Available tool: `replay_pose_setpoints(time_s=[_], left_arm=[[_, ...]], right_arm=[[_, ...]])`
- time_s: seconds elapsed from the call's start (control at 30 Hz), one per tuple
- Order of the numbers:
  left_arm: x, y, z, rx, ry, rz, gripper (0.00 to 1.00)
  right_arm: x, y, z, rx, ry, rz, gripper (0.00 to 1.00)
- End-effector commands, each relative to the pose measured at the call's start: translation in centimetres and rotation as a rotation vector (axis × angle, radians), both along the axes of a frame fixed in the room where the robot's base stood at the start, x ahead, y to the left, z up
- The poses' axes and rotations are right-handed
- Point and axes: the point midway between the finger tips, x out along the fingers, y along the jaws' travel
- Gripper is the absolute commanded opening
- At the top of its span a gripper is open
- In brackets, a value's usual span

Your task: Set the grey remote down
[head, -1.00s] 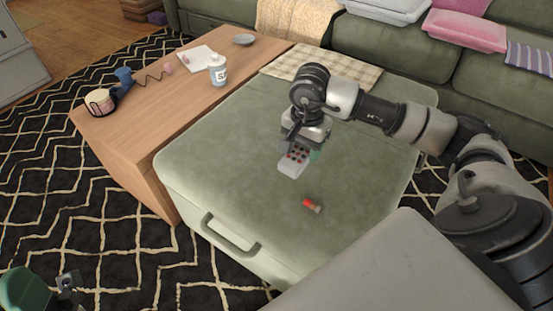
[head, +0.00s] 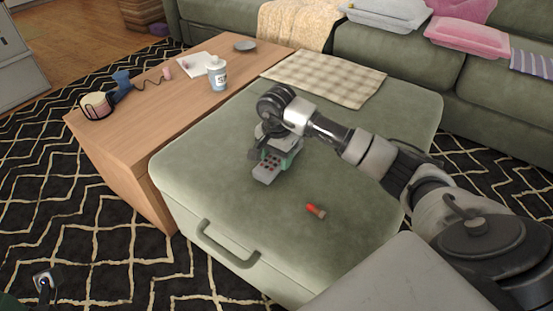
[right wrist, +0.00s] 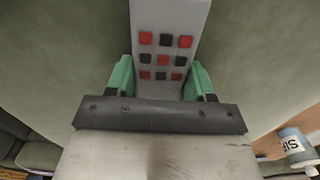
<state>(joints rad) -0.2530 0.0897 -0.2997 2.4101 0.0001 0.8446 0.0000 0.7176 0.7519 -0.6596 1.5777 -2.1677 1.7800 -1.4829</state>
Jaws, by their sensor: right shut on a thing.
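The grey remote (head: 264,174), with red and dark buttons, is between the green-padded fingers of my right gripper (head: 276,160), which is shut on it. In the right wrist view the remote (right wrist: 171,18) points away from the gripper (right wrist: 160,82), with a finger on each side. It is low over the green ottoman (head: 225,150), left of its middle. I cannot tell whether its underside touches the ottoman. A small part of what looks like my left gripper (head: 45,280) shows at the lower left; its jaws cannot be made out.
A small red-tipped object (head: 316,211) lies on the ottoman, right of the remote. A checked cloth (head: 325,78) covers the ottoman's back part. The ottoman's front left is clear.

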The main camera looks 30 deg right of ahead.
Motion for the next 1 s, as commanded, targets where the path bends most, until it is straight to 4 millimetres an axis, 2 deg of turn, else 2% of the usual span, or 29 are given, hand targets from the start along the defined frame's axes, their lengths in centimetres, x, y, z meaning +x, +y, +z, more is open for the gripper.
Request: replay_pose_setpoints(time_s=[0.23, 0.27, 0.4, 0.43, 0.77, 0.87, 0.93, 1.0], left_arm=[[0.0, 0.0, -0.1, 0.001, -0.001, 0.0, 0.43], [0.1, 0.0, 0.0, 0.002, -0.004, 0.0, 0.43], [0.0, 0.0, 0.1, 0.001, -0.003, 0.0, 0.43], [0.0, 0.0, 0.1, 0.001, -0.003, 0.0, 0.43], [0.0, 0.0, 0.5, 0.0, -0.005, -0.001, 0.43], [-0.3, 0.0, 0.5, -0.002, 0.007, -0.001, 0.43], [-0.5, 0.1, -0.2, -0.001, 0.048, -0.002, 0.43], [-0.7, 0.1, 0.1, -0.002, 0.054, -0.003, 0.43]], right_arm=[[0.0, 0.0, -0.2, 0.0, 0.0, 0.0, 0.27], [0.0, 0.0, -0.2, 0.0, 0.001, 0.0, 0.54], [0.0, 0.0, -0.1, 0.0, 0.001, 0.0, 0.76], [0.0, 0.0, -0.1, 0.0, 0.0, 0.0, 0.78], [0.0, 0.0, 0.4, 0.0, -0.001, 0.0, 0.78], [0.0, 0.0, 1.9, 0.0, -0.003, 0.001, 0.78], [0.0, 0.0, 3.3, -0.001, -0.003, 0.001, 0.78], [0.1, 0.0, 4.9, -0.001, -0.003, 0.001, 0.78]])
